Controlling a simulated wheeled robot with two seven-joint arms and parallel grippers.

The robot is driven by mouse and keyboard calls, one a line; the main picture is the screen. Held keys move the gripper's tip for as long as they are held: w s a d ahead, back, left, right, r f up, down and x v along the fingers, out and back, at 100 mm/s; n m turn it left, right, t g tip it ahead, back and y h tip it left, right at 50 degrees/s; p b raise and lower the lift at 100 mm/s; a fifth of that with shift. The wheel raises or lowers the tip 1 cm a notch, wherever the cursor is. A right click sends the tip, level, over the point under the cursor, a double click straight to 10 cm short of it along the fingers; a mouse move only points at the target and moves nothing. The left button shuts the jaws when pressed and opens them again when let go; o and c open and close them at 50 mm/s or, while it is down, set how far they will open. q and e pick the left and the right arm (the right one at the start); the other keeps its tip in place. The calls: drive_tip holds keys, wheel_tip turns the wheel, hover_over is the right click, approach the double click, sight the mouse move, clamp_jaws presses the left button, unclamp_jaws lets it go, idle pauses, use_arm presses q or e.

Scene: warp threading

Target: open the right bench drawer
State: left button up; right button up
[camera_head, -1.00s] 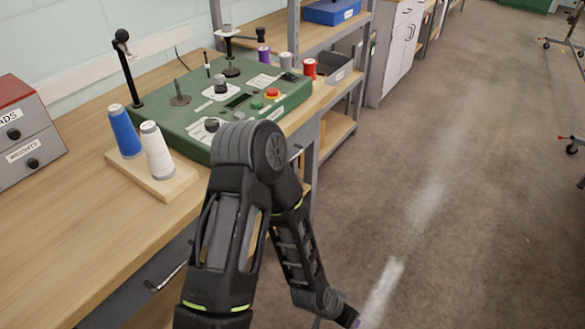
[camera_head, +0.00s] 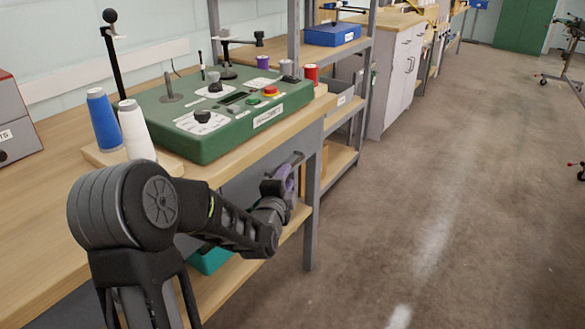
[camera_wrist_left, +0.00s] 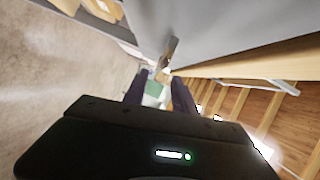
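The right bench drawer (camera_head: 246,187) is a grey front under the wooden bench top, partly hidden behind my left arm. Its metal bar handle (camera_head: 297,158) shows just above my left gripper (camera_head: 287,180), near the bench's right end. In the left wrist view, the grey front (camera_wrist_left: 225,28) fills the upper right, and a metal handle (camera_wrist_left: 169,52) lies just beyond and between the two dark fingertips. My left gripper (camera_wrist_left: 159,88) is open there, its fingers apart with a gap between them. I cannot tell whether it touches the handle. My right gripper is in neither view.
A green control box (camera_head: 215,135) and a wooden stand with blue (camera_head: 103,120) and white (camera_head: 136,132) spools sit on the bench top. A lower shelf (camera_head: 215,290) holds a teal bin (camera_head: 210,260). The floor (camera_head: 430,220) to the right is clear.

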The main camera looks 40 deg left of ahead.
sight(293, 164)
use_arm(q)
drive_tip(key=x, duration=0.7)
drive_tip(key=shift+w+a+f+b, duration=0.1)
drive_tip(key=shift+w+b, duration=0.2)
drive_tip(key=shift+w, duration=0.05)
drive_tip(key=shift+c, duration=0.5)
clamp_jaws()
idle(0.6)
